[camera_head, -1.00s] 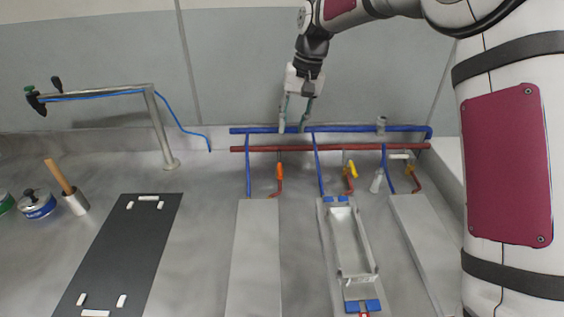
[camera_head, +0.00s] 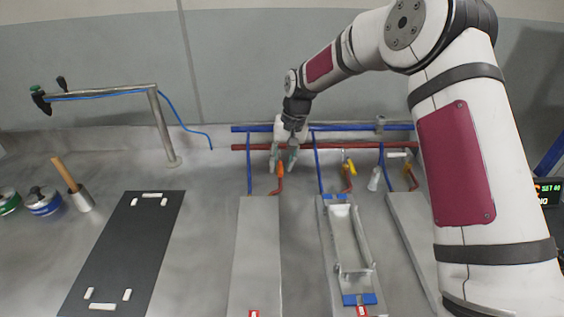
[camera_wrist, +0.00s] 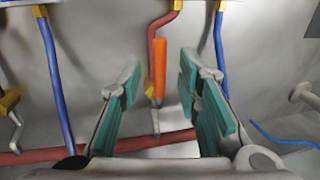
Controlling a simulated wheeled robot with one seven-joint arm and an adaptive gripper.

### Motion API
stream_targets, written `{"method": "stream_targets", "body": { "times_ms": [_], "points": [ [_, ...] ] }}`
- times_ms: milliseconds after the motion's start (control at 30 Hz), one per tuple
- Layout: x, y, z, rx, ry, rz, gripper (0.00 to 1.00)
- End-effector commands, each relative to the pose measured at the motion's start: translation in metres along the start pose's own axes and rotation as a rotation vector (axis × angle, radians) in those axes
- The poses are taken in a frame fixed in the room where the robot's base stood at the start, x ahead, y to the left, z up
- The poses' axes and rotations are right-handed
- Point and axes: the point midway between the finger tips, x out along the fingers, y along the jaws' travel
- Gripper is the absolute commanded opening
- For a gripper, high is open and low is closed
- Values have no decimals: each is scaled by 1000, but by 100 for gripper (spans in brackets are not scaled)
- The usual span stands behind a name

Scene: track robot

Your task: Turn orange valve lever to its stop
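The orange valve lever (camera_head: 281,168) stands on a thin red pipe below the long pipes, above the left grey plate. In the wrist view the orange lever (camera_wrist: 158,68) lies between and beyond my two spread fingers, in line with the red pipe, with a brass fitting at one end. My gripper (camera_head: 284,168) is at the lever in the head view, one finger on each side. In the wrist view my gripper (camera_wrist: 166,95) is open, with gaps on both sides of the lever. I see no contact with it.
A blue pipe (camera_head: 252,128) and a red pipe (camera_head: 240,147) run along the wall. Yellow levers (camera_head: 350,168) stand to the right. A vertical blue pipe (camera_wrist: 221,55) passes near my right finger in the wrist view. A black mat (camera_head: 125,250) lies left.

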Motion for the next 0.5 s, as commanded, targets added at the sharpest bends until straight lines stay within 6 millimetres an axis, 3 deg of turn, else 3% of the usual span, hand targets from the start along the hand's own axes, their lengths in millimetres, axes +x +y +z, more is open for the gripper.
{"method": "stream_targets", "body": {
  "times_ms": [333, 467, 500],
  "points": [
    [4, 0, 0, 0, 1, 0, 31],
    [3, 0, 0, 0, 1, 0, 2],
    [3, 0, 0, 0, 1, 0, 0]
  ]
}}
